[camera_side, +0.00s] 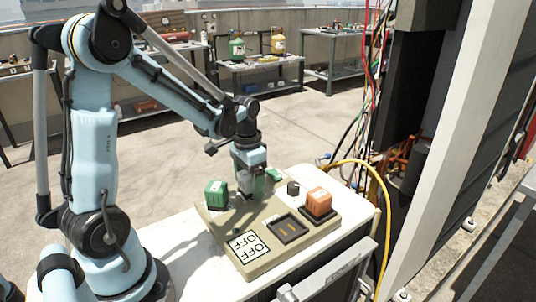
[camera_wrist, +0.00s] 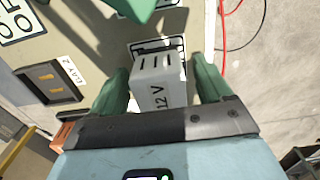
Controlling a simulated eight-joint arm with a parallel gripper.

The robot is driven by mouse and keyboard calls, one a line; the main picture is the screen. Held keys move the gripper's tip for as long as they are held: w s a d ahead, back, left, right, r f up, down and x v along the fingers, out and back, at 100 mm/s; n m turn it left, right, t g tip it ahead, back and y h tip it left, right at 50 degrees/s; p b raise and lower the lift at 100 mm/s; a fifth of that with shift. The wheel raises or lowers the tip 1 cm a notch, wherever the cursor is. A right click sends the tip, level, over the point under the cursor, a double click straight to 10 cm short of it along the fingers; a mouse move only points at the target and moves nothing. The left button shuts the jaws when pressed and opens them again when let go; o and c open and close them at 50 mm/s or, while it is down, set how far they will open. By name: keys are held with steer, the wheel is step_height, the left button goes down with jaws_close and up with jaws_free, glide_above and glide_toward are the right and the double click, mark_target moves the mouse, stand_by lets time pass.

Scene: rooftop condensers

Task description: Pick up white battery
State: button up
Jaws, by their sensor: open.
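The white battery (camera_wrist: 157,82), marked "12 V", stands between my gripper's two green fingers in the wrist view. My gripper (camera_wrist: 159,84) is open, with a finger on each side of the battery and gaps visible beside it. In the side view my gripper (camera_side: 254,192) is low over the back part of the beige panel (camera_side: 225,228). The battery is largely hidden there by the gripper.
A green block (camera_side: 215,194) stands left of my gripper. An orange block (camera_side: 318,202) and a black knob (camera_side: 293,188) are to its right. An empty black socket (camera_side: 288,228) lies in front. A yellow cable (camera_side: 378,175) and loose wires hang beyond the right edge.

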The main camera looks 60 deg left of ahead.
steer(key=shift+f, duration=0.25)
steer(key=shift+c, duration=0.3)
steer(key=c, duration=1.2)
steer(key=shift+o, duration=0.2)
steer(key=shift+r, duration=0.2)
